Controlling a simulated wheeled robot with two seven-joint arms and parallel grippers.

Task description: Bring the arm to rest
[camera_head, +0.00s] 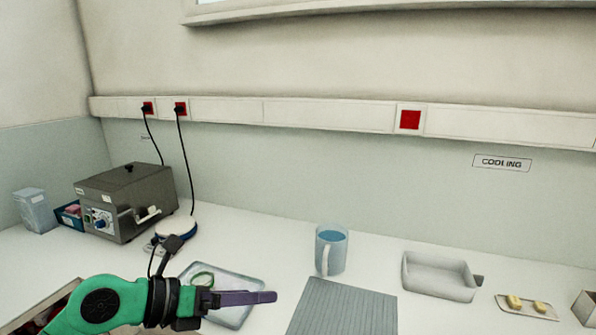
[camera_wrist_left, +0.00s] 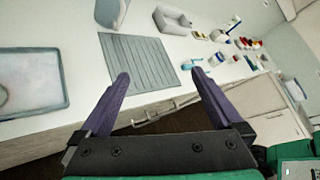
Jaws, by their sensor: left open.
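My left gripper (camera_head: 250,298) reaches in from the lower left on a green arm, with purple fingers pointing right. It is over the front part of the counter, in front of a clear tray (camera_head: 247,284). In the left wrist view the two purple fingers (camera_wrist_left: 160,92) are spread wide with nothing between them. Past them are the counter's front edge and a grey ribbed mat (camera_wrist_left: 137,62). My right gripper is in neither view.
The grey mat (camera_head: 345,308) lies right of the gripper. A grey machine (camera_head: 125,200) stands at the back left, with a cable nearby.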

